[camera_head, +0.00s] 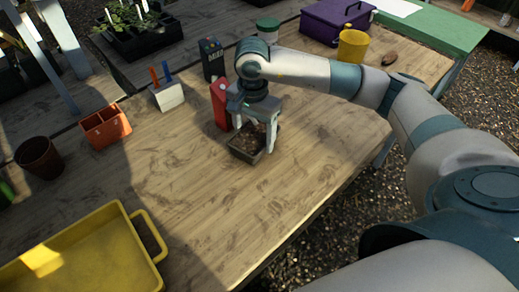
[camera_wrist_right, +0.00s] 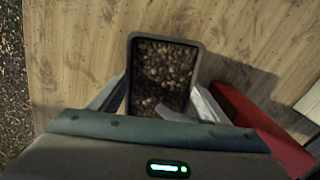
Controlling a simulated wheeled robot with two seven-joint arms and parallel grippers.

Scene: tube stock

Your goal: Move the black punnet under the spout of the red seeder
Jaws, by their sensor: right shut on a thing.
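The black punnet (camera_head: 246,150) sits on the wooden table, filled with brown, lumpy material. It also shows in the right wrist view (camera_wrist_right: 190,42). My right gripper (camera_head: 256,143) comes down over it, with fingers on opposite sides of the punnet, shut on it. The red seeder (camera_head: 219,104) stands upright just left of the punnet and gripper in the head view. In the right wrist view the red seeder (camera_wrist_right: 262,122) is at the right, close beside a finger. The seeder's spout cannot be made out. My left gripper is not in view.
A dark box (camera_head: 212,60) stands behind the seeder. A white holder (camera_head: 168,97) with red and blue sticks and an orange caddy (camera_head: 105,127) stand to the left. A yellow tray (camera_head: 78,262) is at front left. The table's front middle is clear.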

